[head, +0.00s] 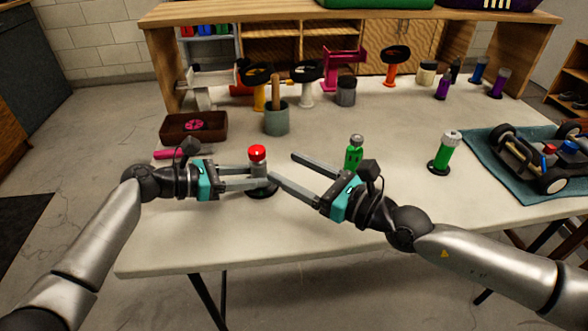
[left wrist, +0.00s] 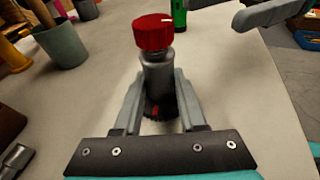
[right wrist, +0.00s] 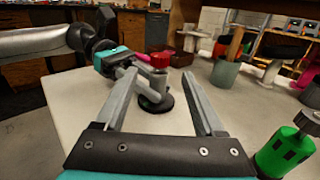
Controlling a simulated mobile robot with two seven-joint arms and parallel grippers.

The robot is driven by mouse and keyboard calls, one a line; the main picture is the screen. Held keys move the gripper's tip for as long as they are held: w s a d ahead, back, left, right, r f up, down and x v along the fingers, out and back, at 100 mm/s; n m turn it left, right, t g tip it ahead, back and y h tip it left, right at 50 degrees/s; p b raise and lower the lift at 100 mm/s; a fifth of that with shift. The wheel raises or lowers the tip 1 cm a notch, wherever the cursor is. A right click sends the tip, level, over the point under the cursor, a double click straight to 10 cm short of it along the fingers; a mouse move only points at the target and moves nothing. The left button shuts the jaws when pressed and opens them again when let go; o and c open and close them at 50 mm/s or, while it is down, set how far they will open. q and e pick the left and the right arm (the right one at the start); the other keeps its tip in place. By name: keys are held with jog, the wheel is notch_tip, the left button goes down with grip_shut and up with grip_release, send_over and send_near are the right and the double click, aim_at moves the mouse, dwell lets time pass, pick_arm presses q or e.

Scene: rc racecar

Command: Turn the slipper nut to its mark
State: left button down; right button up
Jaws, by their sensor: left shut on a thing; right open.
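The slipper nut looks to be the red ribbed knob (head: 257,153) on top of a grey post (left wrist: 158,75) with a round black base on the table. In the left wrist view the knob (left wrist: 153,33) has a white line pointing right. A small red mark (left wrist: 155,111) shows low on the base, between the fingers. My left gripper (head: 257,177) is shut on the grey post, below the knob. My right gripper (head: 283,166) is open and empty, right of the post. In the right wrist view the knob (right wrist: 159,60) lies beyond its open fingers, apart from them.
A green bottle (head: 354,153) stands just behind my right gripper, and another green bottle (head: 444,153) stands farther right. A car chassis (head: 540,160) lies on a teal mat at right. A grey-green cup (head: 276,120) and brown tray (head: 185,137) stand behind. The front table is clear.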

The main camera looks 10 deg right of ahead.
dwell(0.3)
pick_arm(q)
jog(key=shift+c, duration=2)
grip_release()
jog(key=v, duration=1.2)
jog(key=shift+s, duration=0.1)
pick_arm(e)
jog(key=shift+s, duration=0.1)
